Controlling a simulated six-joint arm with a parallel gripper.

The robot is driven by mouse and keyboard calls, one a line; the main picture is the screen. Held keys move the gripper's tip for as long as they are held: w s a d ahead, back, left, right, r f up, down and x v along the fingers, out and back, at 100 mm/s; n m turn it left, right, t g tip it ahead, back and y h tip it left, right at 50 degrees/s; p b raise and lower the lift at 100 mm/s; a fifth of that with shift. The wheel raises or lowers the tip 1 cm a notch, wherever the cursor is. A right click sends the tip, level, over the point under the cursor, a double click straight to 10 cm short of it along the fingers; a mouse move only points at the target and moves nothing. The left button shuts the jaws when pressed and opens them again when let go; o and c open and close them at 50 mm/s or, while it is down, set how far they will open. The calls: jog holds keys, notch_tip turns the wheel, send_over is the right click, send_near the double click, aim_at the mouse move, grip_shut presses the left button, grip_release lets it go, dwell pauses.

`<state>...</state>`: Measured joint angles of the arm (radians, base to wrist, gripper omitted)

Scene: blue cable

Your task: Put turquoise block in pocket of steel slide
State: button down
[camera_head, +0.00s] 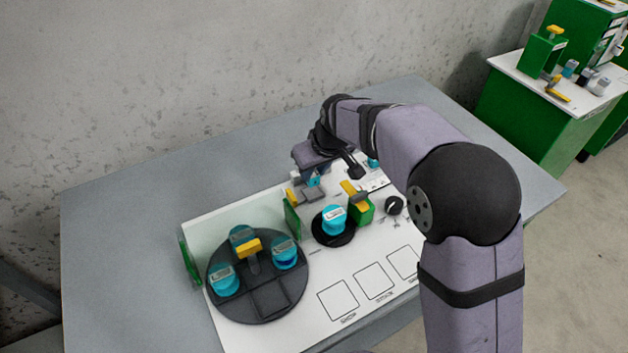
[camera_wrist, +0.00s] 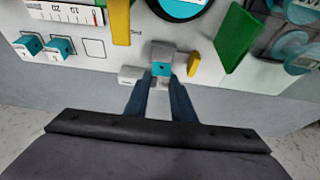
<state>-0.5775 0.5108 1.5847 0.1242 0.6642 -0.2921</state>
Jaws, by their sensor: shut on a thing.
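The small turquoise block (camera_wrist: 160,69) is between my fingertips in the wrist view. My gripper (camera_wrist: 160,88) is shut on it. In the head view my gripper (camera_head: 316,179) points down at the far side of the white board, with a bit of turquoise at its tips. The grey steel slide (camera_wrist: 163,47) lies directly beyond the block in the wrist view and also shows in the head view (camera_head: 313,195). The block overlaps the slide's near end. I cannot tell whether it is inside the pocket or just above it; the pocket is hidden.
A yellow piece (camera_wrist: 194,64) stands right of the slide, and a green wall (camera_wrist: 236,36) beyond it. A yellow bar (camera_wrist: 120,21) stands to the left. Two turquoise blocks (camera_wrist: 58,47) sit beside an empty square. A dark turntable (camera_head: 258,300) holds turquoise pots.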

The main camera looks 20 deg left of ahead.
aim_at(315, 178)
jog(key=shift+f, duration=1.85)
jog(key=shift+f, duration=0.25)
jog(key=c, duration=1.5)
grip_release()
jog(key=shift+r, duration=0.15)
jog(key=shift+r, duration=0.2)
jog(key=v, duration=1.1)
jog(key=shift+s+d+r, duration=0.1)
jog(key=shift+s+r, duration=0.05)
jog(key=shift+r, duration=0.2)
jog(key=shift+d, duration=0.1)
